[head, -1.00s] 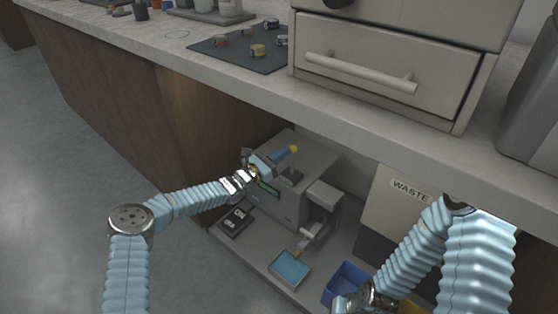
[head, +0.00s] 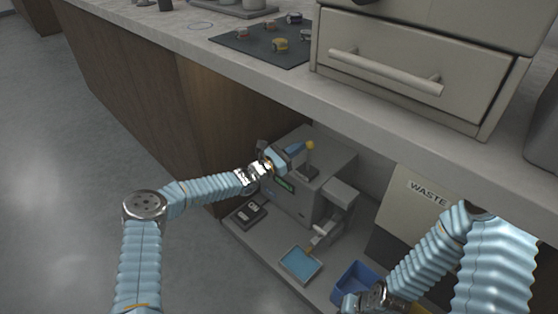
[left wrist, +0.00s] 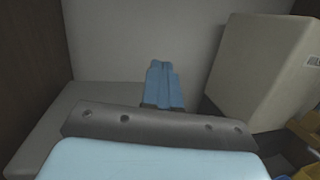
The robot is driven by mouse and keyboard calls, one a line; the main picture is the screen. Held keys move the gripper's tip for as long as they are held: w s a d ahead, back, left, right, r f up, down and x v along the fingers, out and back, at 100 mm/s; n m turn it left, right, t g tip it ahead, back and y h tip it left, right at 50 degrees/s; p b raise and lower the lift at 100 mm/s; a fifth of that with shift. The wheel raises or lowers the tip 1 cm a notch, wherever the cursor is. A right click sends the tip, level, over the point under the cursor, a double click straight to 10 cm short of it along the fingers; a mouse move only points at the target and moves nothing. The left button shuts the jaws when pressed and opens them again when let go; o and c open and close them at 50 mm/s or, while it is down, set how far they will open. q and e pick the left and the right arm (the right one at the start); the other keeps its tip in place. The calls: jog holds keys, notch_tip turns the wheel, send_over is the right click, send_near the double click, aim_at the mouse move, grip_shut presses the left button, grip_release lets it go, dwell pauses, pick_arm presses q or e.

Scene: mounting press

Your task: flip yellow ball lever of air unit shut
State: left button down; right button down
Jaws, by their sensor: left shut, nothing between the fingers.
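The air unit (head: 292,203) is a grey box with a green display, standing on the low shelf under the counter. The lever's yellow ball (head: 310,145) shows just above the unit's top; the lever's stem is hard to make out. My left gripper (head: 299,148) is shut and empty, its blue fingertips just left of the ball in the picture. I cannot tell whether they touch it. In the left wrist view the closed blue fingers (left wrist: 162,75) show over the unit's top, with the ball out of sight. My right gripper (head: 352,302) is low at the right, its fingers unclear.
The counter edge (head: 300,90) overhangs the shelf close above my left gripper. A black switch box (head: 249,213), a blue-lined tray (head: 300,264) and a blue bin (head: 358,280) stand at the front. The waste box (head: 408,213) stands to the right.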

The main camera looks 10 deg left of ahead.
pick_arm(q)
jog(key=v, duration=1.3)
jog(key=shift+f+p, duration=0.35)
jog(key=shift+p, duration=0.05)
jog(key=shift+s, duration=0.1)
